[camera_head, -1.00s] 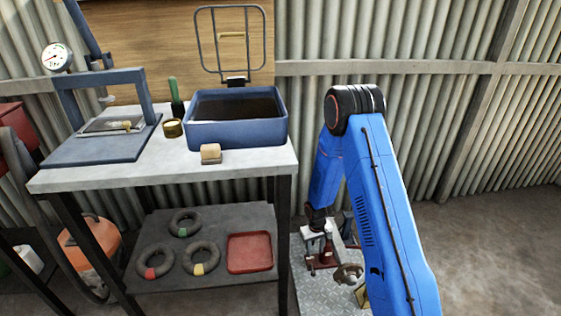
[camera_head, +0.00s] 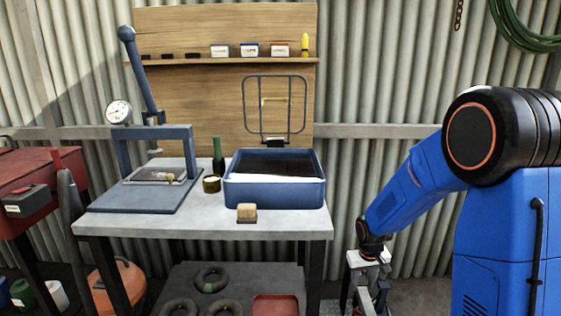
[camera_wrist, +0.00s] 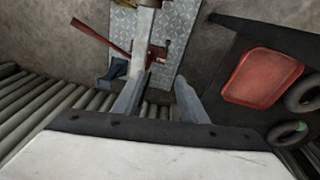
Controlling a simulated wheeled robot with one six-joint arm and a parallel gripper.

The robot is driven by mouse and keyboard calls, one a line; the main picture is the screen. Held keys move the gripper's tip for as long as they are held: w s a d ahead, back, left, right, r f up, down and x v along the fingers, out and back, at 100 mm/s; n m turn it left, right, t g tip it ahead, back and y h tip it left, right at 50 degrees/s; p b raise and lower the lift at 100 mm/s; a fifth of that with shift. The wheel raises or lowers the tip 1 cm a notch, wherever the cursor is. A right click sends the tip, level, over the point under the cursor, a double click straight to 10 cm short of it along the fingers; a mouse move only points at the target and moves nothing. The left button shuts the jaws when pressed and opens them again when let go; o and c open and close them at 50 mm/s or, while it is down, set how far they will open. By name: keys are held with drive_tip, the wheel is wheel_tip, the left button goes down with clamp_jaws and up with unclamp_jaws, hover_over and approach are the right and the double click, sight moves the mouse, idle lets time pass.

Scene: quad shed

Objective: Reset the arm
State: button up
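My blue arm comes in from the right in the head view, its elbow high and its forearm sloping down to the left. My gripper (camera_head: 370,285) hangs low, to the right of the workbench (camera_head: 100,222). In the wrist view the two grey fingers of my gripper (camera_wrist: 161,85) stand apart with a gap between them. Nothing is seen held in the gap. Beyond the fingertips are a metal tread plate (camera_wrist: 178,25) on the floor and a red-handled tool (camera_wrist: 100,34).
The bench holds an arbor press (camera_head: 150,185), a blue basin (camera_head: 275,192), a green bottle (camera_head: 218,157), a small tin (camera_head: 211,184) and a wooden block (camera_head: 246,212). Dark rings and a red tray (camera_head: 275,305) lie on its lower shelf. A red cabinet (camera_head: 35,170) stands left.

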drive_tip(key=s+r, duration=0.7)
drive_tip(key=r, duration=0.4)
drive_tip(key=s+r+t, duration=0.1)
drive_tip(key=s+r, duration=0.3)
drive_tip(key=s, duration=0.4)
drive_tip(key=s+r+t, duration=0.1)
drive_tip(key=s+r, duration=0.3)
drive_tip(key=s, duration=0.5)
drive_tip(key=s+r+m+t, duration=0.1)
drive_tip(key=s+r, duration=0.3)
drive_tip(key=s, duration=0.4)
drive_tip(key=shift+s+d+r+y, duration=0.3)
drive_tip(key=shift+s+d, duration=0.05)
